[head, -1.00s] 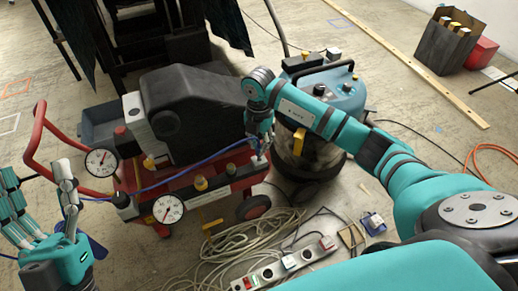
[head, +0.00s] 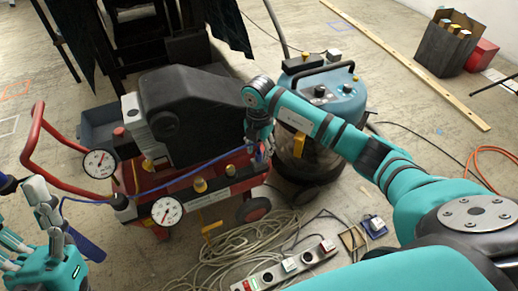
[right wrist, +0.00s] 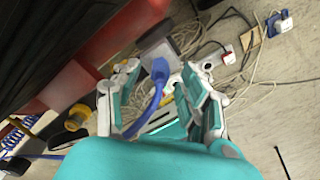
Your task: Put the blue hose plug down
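The blue hose plug (right wrist: 160,72) shows in the right wrist view between the fingers of my right gripper (right wrist: 160,82). Gaps show on both sides of it, and a grey block (right wrist: 158,50) is at its tip. Whether it is seated there I cannot tell. In the head view my right gripper (head: 262,145) points down at the right end of the red cart, and the plug is mostly hidden by the fingers. The blue hose (head: 180,180) runs left from there across the cart. My left gripper (head: 30,235) has spread fingers at the lower left, beside a dark blue cylinder (head: 87,246).
The red cart (head: 180,195) carries gauges (head: 167,210) and a black housing (head: 190,110). A teal vacuum (head: 325,90) stands right behind my right gripper. Coiled cable (head: 235,240) and a power strip (head: 290,265) lie on the floor in front.

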